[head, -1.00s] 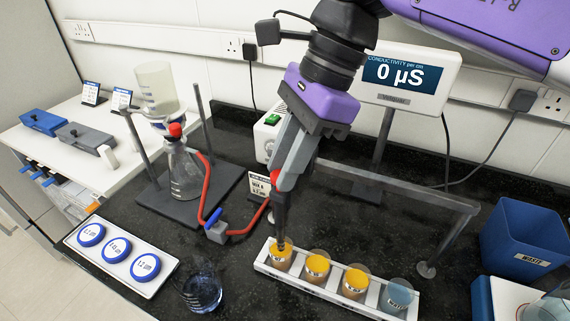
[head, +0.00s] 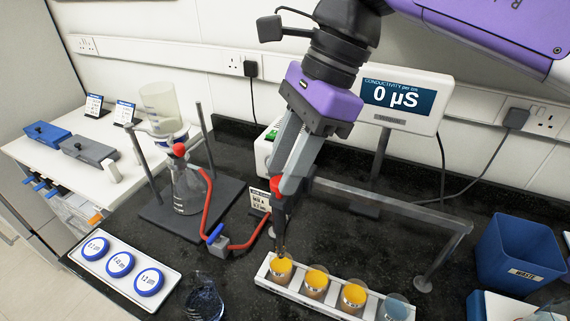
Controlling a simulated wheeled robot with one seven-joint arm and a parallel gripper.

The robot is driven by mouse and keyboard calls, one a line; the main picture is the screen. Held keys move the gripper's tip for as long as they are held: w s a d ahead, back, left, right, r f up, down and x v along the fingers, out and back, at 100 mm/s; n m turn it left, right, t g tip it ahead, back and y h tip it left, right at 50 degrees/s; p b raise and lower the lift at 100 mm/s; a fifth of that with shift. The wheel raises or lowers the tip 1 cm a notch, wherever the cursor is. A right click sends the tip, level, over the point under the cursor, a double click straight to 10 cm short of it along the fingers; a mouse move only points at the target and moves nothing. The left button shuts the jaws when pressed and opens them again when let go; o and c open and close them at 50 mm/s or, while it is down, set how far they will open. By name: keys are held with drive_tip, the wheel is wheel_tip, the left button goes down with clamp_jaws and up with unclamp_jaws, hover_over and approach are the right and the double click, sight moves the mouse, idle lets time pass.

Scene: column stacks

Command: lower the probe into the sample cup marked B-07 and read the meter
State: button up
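My gripper (head: 281,192) is shut on a dark, slim probe (head: 281,222) with a red part near its top. The probe points down over the leftmost sample cup (head: 281,274), which has an orange top and a label too small to read. The probe's tip is at this cup's top; I cannot tell whether it is inside or just above. Two more orange-topped cups (head: 316,284) (head: 354,298) and a blue-grey cup (head: 395,308) stand in the same white rack (head: 336,301). No B-07 mark is legible. The meter (head: 402,95) behind reads 0 µS.
A clear rail (head: 400,196) on posts stands behind the rack. A flask (head: 187,188) with a red tube stands left of my gripper. A filter tray (head: 122,266) and a glass beaker (head: 204,302) lie front left. A blue waste bin (head: 520,257) is at right.

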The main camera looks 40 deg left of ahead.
drive_tip(key=v, duration=0.7)
drive_tip(key=shift+r, duration=0.2)
